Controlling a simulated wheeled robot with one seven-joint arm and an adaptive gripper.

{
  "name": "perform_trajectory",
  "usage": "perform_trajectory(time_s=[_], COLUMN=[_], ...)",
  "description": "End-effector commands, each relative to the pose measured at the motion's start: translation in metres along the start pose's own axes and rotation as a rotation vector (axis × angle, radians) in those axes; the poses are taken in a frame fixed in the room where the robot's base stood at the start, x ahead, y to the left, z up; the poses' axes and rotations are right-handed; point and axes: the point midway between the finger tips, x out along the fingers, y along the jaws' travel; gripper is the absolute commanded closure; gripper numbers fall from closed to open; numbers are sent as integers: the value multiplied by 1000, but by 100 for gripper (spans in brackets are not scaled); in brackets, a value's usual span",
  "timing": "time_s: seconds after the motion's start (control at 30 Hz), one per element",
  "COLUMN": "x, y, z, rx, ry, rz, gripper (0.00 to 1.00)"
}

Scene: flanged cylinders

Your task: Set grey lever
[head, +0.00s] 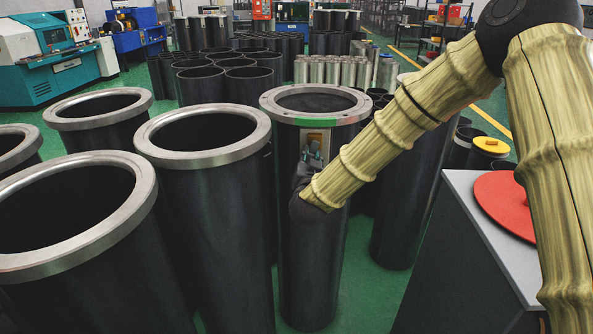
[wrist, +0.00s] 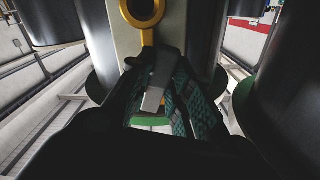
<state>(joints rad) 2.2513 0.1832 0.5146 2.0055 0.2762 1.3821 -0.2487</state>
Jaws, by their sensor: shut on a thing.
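My gripper (head: 311,161) is at the upper side of a dark flanged cylinder (head: 309,255), in front of a small tan plate (head: 318,138) on it. In the wrist view my gripper (wrist: 163,78) has its dark green-textured fingers closed around the grey lever (wrist: 153,98). The lever is a flat light-grey piece, partly hidden by the fingers. A yellow ring (wrist: 142,12) on a pale plate (wrist: 122,42) shows just beyond the fingertips. A green strip (wrist: 150,122) shows below the lever. In the head view the lever is too small to tell apart.
Large dark flanged cylinders (head: 203,139) stand close on the left, and more stand behind. A grey-topped cabinet (head: 462,190) with a red disc (head: 507,203) is at right. Green floor (head: 365,290) shows between the cylinder and the cabinet.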

Motion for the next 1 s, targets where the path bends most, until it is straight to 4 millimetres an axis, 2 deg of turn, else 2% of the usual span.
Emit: perform_trajectory(time_s=[0.07,0.53,1.0], x=[3,4,4], y=[3,-17,-28], z=[2,-1,-13], rx=[77,524,957], ry=[3,3,5], rz=[6,3,4], gripper=[100,100,100])
